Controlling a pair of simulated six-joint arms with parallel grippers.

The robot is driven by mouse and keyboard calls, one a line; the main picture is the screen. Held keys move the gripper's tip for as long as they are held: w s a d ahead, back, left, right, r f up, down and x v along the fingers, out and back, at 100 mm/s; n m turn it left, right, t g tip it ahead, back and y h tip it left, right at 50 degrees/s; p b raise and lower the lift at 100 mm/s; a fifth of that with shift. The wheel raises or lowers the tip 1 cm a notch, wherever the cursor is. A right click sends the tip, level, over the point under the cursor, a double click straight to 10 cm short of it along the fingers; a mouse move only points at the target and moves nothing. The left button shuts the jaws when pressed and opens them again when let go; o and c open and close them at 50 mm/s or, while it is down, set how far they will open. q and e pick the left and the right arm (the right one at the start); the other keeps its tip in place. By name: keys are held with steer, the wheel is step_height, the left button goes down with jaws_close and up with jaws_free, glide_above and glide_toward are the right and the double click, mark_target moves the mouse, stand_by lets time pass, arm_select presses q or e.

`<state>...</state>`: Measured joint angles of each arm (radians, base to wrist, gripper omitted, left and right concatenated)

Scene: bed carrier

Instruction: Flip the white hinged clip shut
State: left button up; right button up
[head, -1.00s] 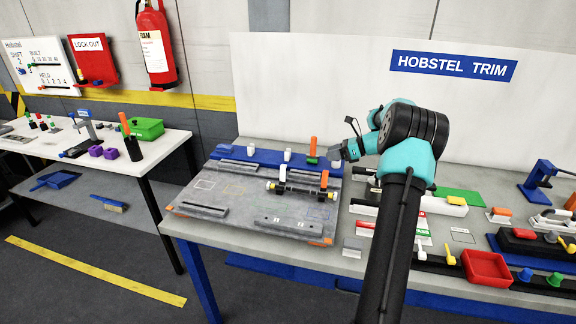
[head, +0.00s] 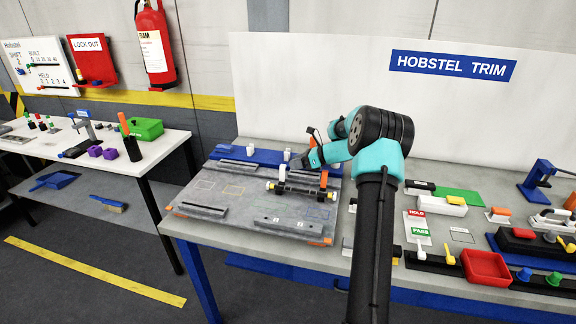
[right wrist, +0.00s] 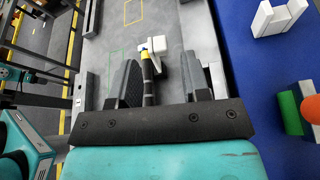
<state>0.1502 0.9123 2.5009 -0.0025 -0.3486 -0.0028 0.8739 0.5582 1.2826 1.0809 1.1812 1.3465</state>
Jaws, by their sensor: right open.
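The white hinged clip (head: 282,172) is on the dark bar fixture on the grey board, near the bar's left end, with a part standing up. In the right wrist view white clip parts (right wrist: 155,44) show beside the bar's yellow-banded end, just beyond my fingers. My right gripper (head: 296,164) is open, right next to the clip and above the bar. In the right wrist view its two dark fingers (right wrist: 168,82) are apart, with the bar between them in the picture. I cannot tell whether a finger touches the clip. My left gripper is out of view.
The blue strip (head: 238,154) at the board's back carries white U-shaped pieces (right wrist: 280,18) and a green block (right wrist: 288,112) with an orange handle. The board's front left (head: 225,197) is mostly clear.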

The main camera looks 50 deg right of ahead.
mark_target(283, 173)
steer(key=shift+x, duration=1.85)
steer(key=shift+c, duration=0.4)
steer(key=c, duration=0.7)
